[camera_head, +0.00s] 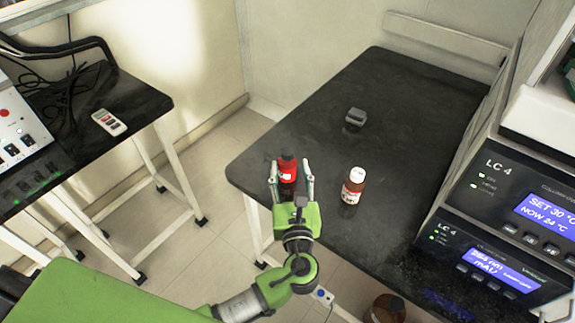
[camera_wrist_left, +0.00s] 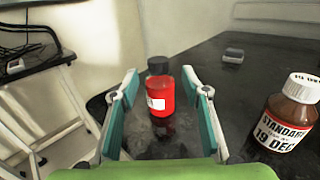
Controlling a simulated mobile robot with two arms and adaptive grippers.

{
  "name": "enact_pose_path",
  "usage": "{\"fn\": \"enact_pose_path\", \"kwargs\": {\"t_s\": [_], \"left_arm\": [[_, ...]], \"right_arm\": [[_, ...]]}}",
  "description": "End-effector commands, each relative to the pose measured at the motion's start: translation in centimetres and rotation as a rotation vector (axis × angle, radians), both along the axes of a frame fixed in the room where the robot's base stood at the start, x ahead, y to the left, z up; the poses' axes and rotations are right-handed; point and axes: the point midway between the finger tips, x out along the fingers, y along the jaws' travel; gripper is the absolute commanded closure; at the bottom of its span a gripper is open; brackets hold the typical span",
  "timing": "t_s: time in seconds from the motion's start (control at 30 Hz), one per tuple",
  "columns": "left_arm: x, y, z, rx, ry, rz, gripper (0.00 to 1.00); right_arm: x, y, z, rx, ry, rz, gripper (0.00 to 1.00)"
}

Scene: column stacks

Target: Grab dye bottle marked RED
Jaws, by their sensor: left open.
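A red bottle with a dark cap and a small white label (camera_head: 288,170) stands upright near the left edge of the black table. Its label is too small to read. My left gripper (camera_head: 291,172) is open, with its fingers reaching to either side of the bottle in the head view. In the left wrist view the red bottle (camera_wrist_left: 160,92) shows between and beyond the open fingers of the gripper (camera_wrist_left: 162,92), with a gap on each side. No contact with the bottle shows. My right gripper is not in view.
A brown bottle with a white cap (camera_head: 353,186), labelled STANDARD 19 DEC in the wrist view (camera_wrist_left: 285,115), stands to the right. A small grey block (camera_head: 355,117) lies farther back on the black table (camera_head: 400,90). LC 4 instruments (camera_head: 505,205) stand at the right.

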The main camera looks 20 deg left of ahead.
Motion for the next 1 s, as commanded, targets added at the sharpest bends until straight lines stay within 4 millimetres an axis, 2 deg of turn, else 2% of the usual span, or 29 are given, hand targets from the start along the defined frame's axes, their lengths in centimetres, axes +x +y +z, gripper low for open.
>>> {"fn": "enact_pose_path", "kwargs": {"t_s": [0.23, 0.53, 0.57, 0.7, 1.0], "left_arm": [[3.3, 1.6, 0.0, 0.002, 0.000, 0.001, 0.57], [3.9, 1.8, -0.1, 0.000, 0.001, 0.000, 0.57], [3.9, 1.8, -0.1, 0.000, 0.001, 0.000, 0.63], [3.8, 1.8, -0.1, -0.001, 0.002, 0.000, 0.99], [3.8, 1.7, -0.3, -0.001, 0.005, 0.000, 1.00]], "right_arm": [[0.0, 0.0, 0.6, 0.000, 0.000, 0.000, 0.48], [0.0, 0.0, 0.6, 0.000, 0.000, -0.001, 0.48], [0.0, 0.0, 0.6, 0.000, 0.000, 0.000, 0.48], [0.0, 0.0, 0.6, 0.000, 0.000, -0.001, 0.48], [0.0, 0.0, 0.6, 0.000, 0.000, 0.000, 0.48]]}}
